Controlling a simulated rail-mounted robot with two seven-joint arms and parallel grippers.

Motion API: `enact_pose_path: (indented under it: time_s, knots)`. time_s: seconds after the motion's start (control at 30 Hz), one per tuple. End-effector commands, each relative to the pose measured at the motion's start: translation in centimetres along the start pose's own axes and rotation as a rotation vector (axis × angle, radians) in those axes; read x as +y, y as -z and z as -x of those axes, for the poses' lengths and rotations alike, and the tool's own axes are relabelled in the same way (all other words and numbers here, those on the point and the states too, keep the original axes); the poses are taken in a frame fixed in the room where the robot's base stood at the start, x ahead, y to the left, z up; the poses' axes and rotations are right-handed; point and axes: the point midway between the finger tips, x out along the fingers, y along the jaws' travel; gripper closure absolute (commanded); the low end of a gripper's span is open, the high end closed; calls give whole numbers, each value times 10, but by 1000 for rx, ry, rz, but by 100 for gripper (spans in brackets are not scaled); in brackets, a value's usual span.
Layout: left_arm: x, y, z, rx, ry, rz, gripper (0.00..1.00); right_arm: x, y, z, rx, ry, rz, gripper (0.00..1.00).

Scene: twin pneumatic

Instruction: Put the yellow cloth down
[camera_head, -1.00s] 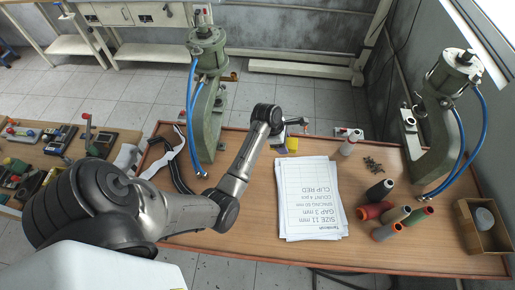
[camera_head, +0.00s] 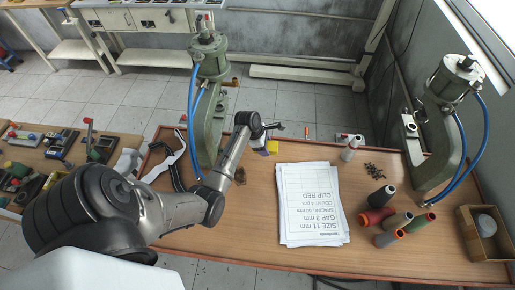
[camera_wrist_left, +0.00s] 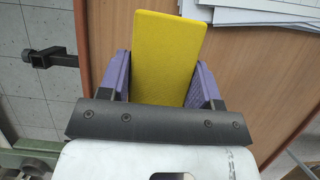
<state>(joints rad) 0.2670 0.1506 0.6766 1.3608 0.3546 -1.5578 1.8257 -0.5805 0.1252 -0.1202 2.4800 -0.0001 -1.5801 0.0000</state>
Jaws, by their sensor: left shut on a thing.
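The yellow cloth (camera_wrist_left: 165,55) is a flat, stiff-looking yellow piece between the purple fingers of my left gripper (camera_wrist_left: 162,78) in the left wrist view. My left gripper is shut on it. In the head view my left gripper (camera_head: 268,136) is near the back edge of the table, between the left green press and the paper stack. A small part of the cloth (camera_head: 272,147) shows below it there. I cannot tell whether the cloth touches the table. My right gripper is not in view.
Green presses with blue hoses stand at left (camera_head: 209,110) and right (camera_head: 445,125). The printed paper stack (camera_head: 311,205) lies mid-table, with thread spools (camera_head: 390,195) and a cardboard box (camera_head: 470,240) to its right. Bare wood (camera_head: 245,225) lies left of the paper.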

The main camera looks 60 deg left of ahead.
Motion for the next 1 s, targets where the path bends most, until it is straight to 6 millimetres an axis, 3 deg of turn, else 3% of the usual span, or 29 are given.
enact_pose_path:
  time_s: [0.1, 0.3, 0.47, 0.6, 1.0]
  knots:
    - [12, 21, -4, 2, 0, 2, 64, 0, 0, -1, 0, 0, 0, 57]
    - [23, 39, -9, 0, 0, 0, 64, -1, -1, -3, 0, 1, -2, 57]
    - [25, 43, -12, -1, 1, -1, 64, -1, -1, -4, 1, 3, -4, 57]
    - [24, 51, -29, 0, 4, 1, 64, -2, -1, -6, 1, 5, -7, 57]
    - [25, 56, -42, -1, 0, -1, 64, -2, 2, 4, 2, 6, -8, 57]
